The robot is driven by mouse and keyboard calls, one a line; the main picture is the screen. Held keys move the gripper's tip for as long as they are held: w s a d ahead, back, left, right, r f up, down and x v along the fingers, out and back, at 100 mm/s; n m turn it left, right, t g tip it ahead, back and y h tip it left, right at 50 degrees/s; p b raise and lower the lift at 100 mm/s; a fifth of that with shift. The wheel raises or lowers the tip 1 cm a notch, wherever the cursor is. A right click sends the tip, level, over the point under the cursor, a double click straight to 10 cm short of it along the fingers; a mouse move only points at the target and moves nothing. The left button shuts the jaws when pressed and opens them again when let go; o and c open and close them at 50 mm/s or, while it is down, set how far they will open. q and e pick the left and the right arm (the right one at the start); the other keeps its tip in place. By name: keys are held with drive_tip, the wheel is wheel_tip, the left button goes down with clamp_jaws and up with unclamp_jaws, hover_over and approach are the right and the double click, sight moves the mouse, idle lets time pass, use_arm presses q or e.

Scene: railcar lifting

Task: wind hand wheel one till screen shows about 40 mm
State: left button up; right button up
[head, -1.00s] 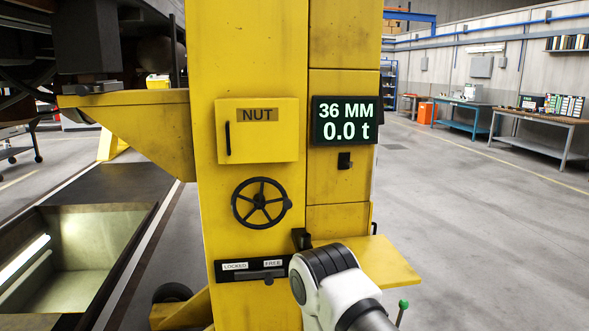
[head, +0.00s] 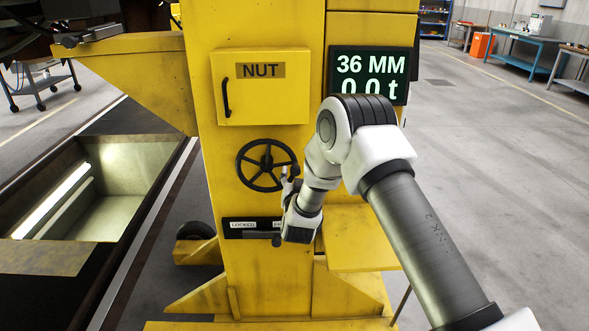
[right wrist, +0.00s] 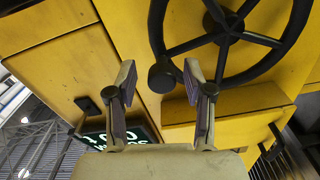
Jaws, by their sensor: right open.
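The black spoked hand wheel (head: 266,165) is on the front of the yellow column, below the NUT door. The screen (head: 371,66) reads 36 MM and 0.0 t; my right arm covers its lower edge. My right gripper (head: 291,178) is open at the wheel's lower right rim. In the right wrist view, the wheel (right wrist: 222,22) fills the upper right. Its round handle knob (right wrist: 161,76) shows between and just beyond the open fingertips (right wrist: 160,78); I cannot tell whether they touch it. My left gripper is not in view.
The NUT door (head: 262,88) is shut above the wheel. A LOCKED/FREE plate (head: 240,226) with a dark lever sits below, partly hidden by my right gripper. A yellow shelf (head: 362,238) juts out at right. An open floor pit (head: 40,170) lies at left.

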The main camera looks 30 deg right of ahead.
drive_tip(key=shift+w+d, duration=0.35)
drive_tip(key=shift+w, duration=0.05)
drive_tip(key=shift+w+r, duration=0.1)
drive_tip(key=shift+a+r, duration=0.1)
drive_tip(key=shift+a, duration=0.1)
drive_tip(key=shift+d, duration=0.1)
clamp_jaws()
